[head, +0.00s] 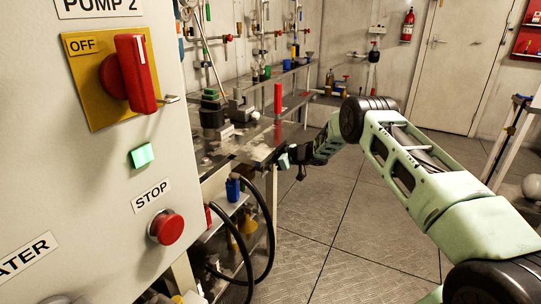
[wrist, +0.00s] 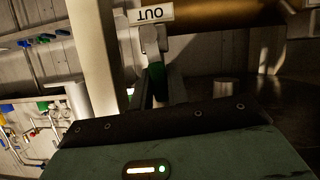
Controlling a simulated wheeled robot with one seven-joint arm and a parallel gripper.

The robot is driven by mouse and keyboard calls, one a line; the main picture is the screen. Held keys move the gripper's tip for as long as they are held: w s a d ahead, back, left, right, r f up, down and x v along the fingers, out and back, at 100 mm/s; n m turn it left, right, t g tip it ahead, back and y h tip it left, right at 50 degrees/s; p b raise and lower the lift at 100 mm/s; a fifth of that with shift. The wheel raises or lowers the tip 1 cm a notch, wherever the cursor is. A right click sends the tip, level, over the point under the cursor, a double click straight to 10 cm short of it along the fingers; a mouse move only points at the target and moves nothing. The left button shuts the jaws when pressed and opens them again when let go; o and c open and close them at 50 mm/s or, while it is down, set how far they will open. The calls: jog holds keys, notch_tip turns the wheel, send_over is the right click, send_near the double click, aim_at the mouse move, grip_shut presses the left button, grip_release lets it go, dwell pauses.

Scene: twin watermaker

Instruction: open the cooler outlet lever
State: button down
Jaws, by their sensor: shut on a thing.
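In the wrist view the OUT label (wrist: 150,15) appears upside down at the top, beside a brass-coloured cylinder (wrist: 215,14). Just below the label is a grey valve fitting (wrist: 152,42), and a green lever (wrist: 157,78) extends from it toward me. My gripper (wrist: 156,92) is shut on this lever, with a dark finger on each side of it. The lever's near end is hidden behind the gripper body. In the head view my gripper (head: 284,160) is by the workbench edge; the lever cannot be made out there.
A pump panel with a red OFF switch (head: 128,75) and a red stop button (head: 166,227) fills the near left. The workbench (head: 235,150) holds a red post (head: 277,100) and several fittings. Black hoses (head: 270,235) hang below it. Floor (head: 345,225) is clear beneath my arm.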

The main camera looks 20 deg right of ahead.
jog(key=shift+d+f+m, duration=0.1)
jog(key=shift+d+m, duration=0.1)
jog(key=shift+m, duration=0.1)
dwell(0.4)
jog(key=c, duration=1.4)
grip_release()
jog(key=shift+w, duration=0.1)
jog(key=shift+o, duration=0.2)
jog(key=p+v, duration=0.2)
jog(key=v, duration=1.5)
jog(key=shift+d+r, duration=0.2)
